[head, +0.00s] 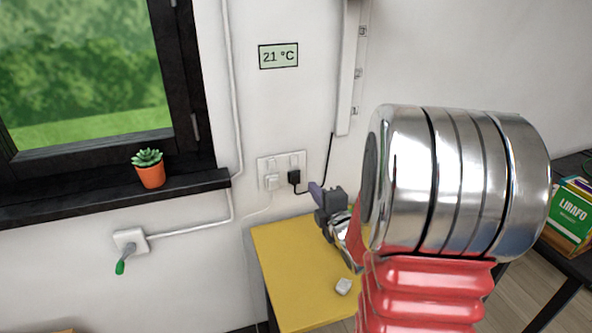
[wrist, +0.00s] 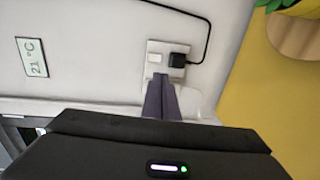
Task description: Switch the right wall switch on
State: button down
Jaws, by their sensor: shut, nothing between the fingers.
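A white wall plate (head: 262,166) has two sockets with a rocker switch above each. The right wall switch (head: 294,160) sits above a black plug (head: 294,177); its on or off position is too small to tell. In the wrist view, turned sideways, the right switch (wrist: 155,58) lies left of the black plug (wrist: 177,60). A white plug (head: 272,182) sits in the left socket. My gripper (head: 313,187) is shut and empty, right of and below the plate in the head view. In the wrist view its purple fingertips (wrist: 160,76) overlap the plate's lower part, hiding the left switch. Contact is not visible.
A yellow table (head: 285,265) stands below, with a small white block (head: 343,286). A black cord runs from the plug to a wall-mounted strip (head: 350,75). A potted succulent (head: 150,172) stands on the windowsill. A white wall box (head: 130,240) with a green-tipped lever is lower left.

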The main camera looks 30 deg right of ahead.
aim_at(295, 165)
jog(key=shift+w, duration=0.15)
jog(key=x, duration=1.3)
jog(key=shift+w+d+f, duration=0.1)
jog(key=shift+w+d, duration=0.05)
jog(key=shift+w, duration=0.25)
jog(key=shift+w, duration=0.1)
jog(key=s+a+f, duration=0.2)
jog(key=s+a, duration=0.1)
jog(key=s, duration=1)
jog(key=shift+s+a, duration=0.2)
jog(key=shift+s, duration=0.1)
